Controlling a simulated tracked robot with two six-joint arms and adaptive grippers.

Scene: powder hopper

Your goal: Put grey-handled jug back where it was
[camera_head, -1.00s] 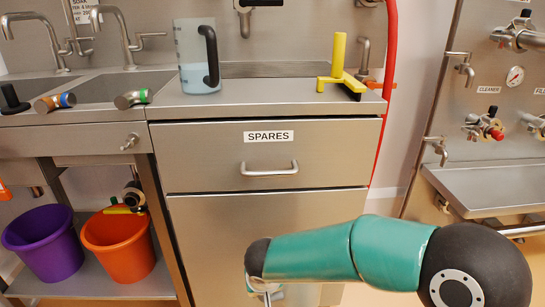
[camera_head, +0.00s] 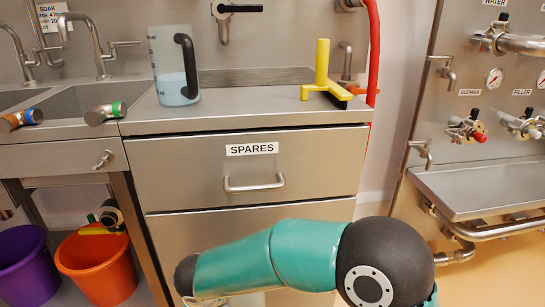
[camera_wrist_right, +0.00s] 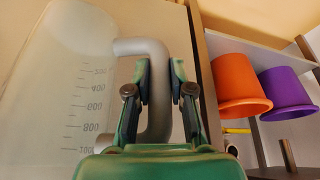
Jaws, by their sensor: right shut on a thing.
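The grey-handled jug (camera_wrist_right: 78,85) is clear plastic with a printed volume scale and fills the left of the right wrist view. Its grey handle (camera_wrist_right: 159,110) lies between the fingers of my right gripper (camera_wrist_right: 160,70), which is shut on it. The jug looks empty. In the head view my right arm (camera_head: 290,255) crosses the lower middle in front of the cabinet; the gripper and held jug are mostly hidden or below the frame. A second jug with a black handle (camera_head: 186,62) stands on the steel counter, holding pale blue liquid. My left gripper is not in view.
Below is the SPARES drawer (camera_head: 255,170), shut. Purple (camera_head: 22,265) and orange (camera_head: 97,265) buckets sit lower left. A steel trough (camera_head: 480,188) is at right.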

